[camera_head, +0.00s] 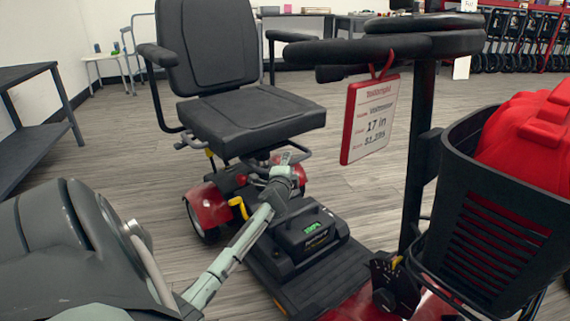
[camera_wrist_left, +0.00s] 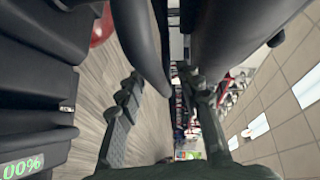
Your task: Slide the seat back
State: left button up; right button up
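The scooter's black padded seat (camera_head: 249,113), with its backrest (camera_head: 208,42) and armrests, stands in the middle left of the head view. A grey looped bar (camera_head: 290,150) shows below the seat's front edge. My left gripper (camera_head: 287,165) reaches under that edge, close to the bar. In the left wrist view my left gripper's fingers (camera_wrist_left: 160,82) are spread apart. A curved grey bar (camera_wrist_left: 143,40) extends down between them, with a gap beside the right finger. Contact with the bar cannot be made out. My right gripper is not in view.
A battery box with a green display (camera_head: 312,227) sits on the scooter's base below my left arm. The tiller (camera_head: 418,150), a red-framed price tag (camera_head: 370,118) and a black basket with a red case (camera_head: 530,130) stand at right. A dark shelf (camera_head: 35,150) is at left.

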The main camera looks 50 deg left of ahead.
pick_arm(q)
jog(key=v, duration=1)
jog(key=shift+s, duration=0.25)
jog(key=shift+s+d, duration=0.1)
